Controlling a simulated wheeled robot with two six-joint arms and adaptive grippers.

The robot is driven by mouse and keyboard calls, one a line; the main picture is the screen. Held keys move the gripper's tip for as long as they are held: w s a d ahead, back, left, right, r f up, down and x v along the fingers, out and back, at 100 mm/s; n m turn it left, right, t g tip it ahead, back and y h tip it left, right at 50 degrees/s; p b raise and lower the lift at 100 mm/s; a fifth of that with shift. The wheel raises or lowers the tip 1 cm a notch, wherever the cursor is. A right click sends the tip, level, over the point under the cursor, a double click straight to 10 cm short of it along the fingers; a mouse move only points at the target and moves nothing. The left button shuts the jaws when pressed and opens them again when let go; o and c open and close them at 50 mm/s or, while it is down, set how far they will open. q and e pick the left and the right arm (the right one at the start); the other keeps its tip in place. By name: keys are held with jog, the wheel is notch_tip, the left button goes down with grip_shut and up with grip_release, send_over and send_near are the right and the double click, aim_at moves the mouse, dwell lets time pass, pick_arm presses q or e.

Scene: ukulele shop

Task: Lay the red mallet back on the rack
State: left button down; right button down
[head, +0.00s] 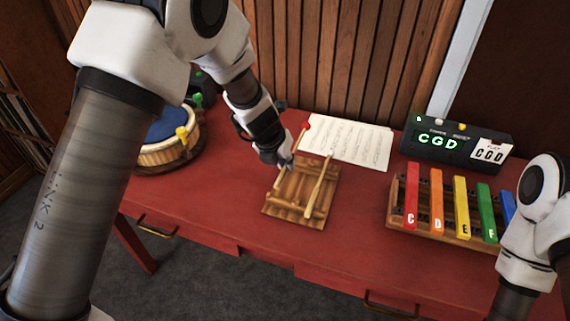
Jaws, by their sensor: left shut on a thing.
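The red mallet has a red head (306,126) and a pale stick. My left gripper (286,163) is shut on its stick, over the far left part of the wooden rack (291,213). The stick slants, with the red head up and to the right, beyond the rack's back edge, and the lower end over the rack's left side. I cannot tell whether it touches the rack. A second, pale mallet (318,186) lies along the rack's right side. Part of my right arm shows at the right edge, but its gripper is out of view.
The rack stands on a red table (350,240). A sheet of music (348,143) lies behind it. A display box reading CGD (456,140) and a colored-bar xylophone (395,215) are to the right. A round drum (165,153) is at the left. The table in front is clear.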

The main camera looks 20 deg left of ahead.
pick_arm(q)
notch_tip(320, 180, down, 6)
jog(key=b, duration=0.6)
jog(key=shift+f, duration=0.2)
jog(key=shift+f+b, duration=0.5)
jog(key=shift+b, duration=0.05)
jog(key=c, duration=1.1)
grip_release()
jog(key=shift+r, duration=0.1)
